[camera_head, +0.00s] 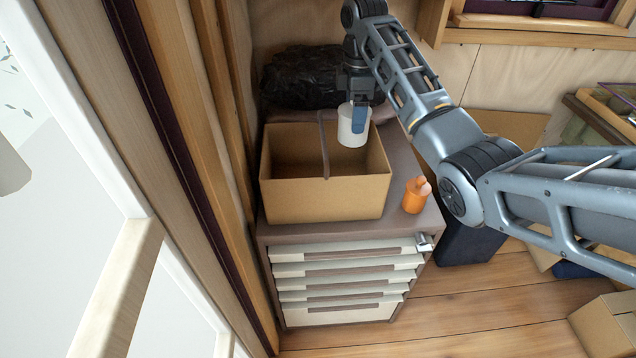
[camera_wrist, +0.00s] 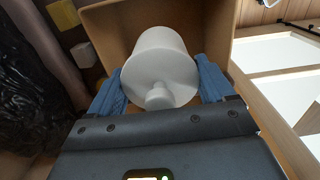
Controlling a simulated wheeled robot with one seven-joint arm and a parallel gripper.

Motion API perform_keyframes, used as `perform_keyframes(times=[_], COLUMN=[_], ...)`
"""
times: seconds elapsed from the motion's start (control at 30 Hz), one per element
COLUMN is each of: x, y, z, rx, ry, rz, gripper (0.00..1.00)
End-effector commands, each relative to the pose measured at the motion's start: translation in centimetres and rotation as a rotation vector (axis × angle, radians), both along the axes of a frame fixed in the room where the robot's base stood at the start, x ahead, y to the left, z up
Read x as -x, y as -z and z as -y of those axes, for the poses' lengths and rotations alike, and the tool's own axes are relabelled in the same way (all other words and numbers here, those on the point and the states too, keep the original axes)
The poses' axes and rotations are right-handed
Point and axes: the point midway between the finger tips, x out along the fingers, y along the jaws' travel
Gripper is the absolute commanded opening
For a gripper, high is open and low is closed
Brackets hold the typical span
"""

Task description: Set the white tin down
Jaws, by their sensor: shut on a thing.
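The white tin (camera_head: 352,127) is held in my gripper (camera_head: 358,112), which points down from above. In the wrist view the tin (camera_wrist: 161,62) sits between the two blue fingers of my gripper (camera_wrist: 160,85), its knobbed end toward the camera. In the head view the tin hangs over the right part of an open cardboard box (camera_head: 322,200), near its back right edge. The box also shows behind the tin in the wrist view (camera_wrist: 108,25). I cannot tell how far the tin is above the box floor.
The box stands on a drawer cabinet (camera_head: 345,254) with several drawers. An orange bottle (camera_head: 415,196) stands on the cabinet right of the box. A black bag (camera_head: 305,76) lies behind the box. A wooden wall post is close on the left. A strip of cabinet top right of the box is bare.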

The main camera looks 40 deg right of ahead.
Motion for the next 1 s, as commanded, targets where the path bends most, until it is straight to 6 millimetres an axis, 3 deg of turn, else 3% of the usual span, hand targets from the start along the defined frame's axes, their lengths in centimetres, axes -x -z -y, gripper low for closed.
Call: perform_keyframes(times=[0.77, 1.0], x=[0.1, 0.2], y=[7.1, 10.9], z=[-0.1, -0.1], rx=[-0.002, -0.003], ry=[-0.001, -0.001], rz=[-0.005, -0.008], gripper=[0.3, 0.3])
